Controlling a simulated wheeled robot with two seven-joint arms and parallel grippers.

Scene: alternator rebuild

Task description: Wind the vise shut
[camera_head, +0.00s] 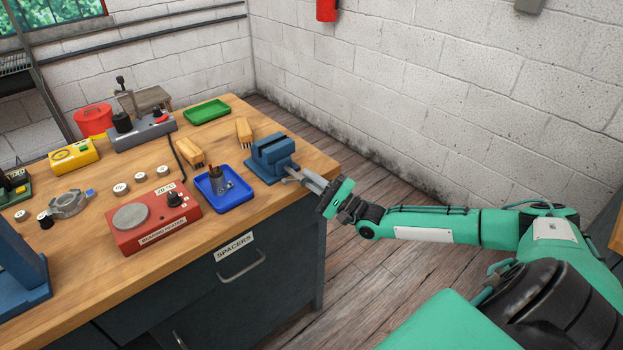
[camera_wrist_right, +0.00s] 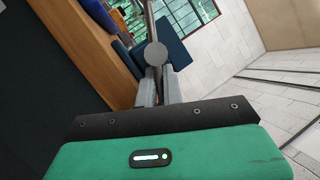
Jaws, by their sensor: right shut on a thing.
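The blue vise (camera_head: 272,158) sits at the right front corner of the wooden bench, with its screw end facing the bench's right edge. My right gripper (camera_head: 303,177) reaches in from the right and is shut on the vise handle, a thin grey bar by the screw. In the right wrist view the handle (camera_wrist_right: 149,20) runs up past the round end of the screw (camera_wrist_right: 156,54), and my right gripper's fingers (camera_wrist_right: 158,88) are just below it. The gap between the vise jaws is too small to judge. My left gripper is not in view.
The workbench (camera_head: 260,205) has a blue tray (camera_head: 238,195), a red heater (camera_head: 158,232), a wooden-backed brush (camera_head: 244,130) and a green tray (camera_head: 207,110) near the vise. A drawer labelled SPACERS (camera_head: 235,247) is below. The floor right of the bench is clear.

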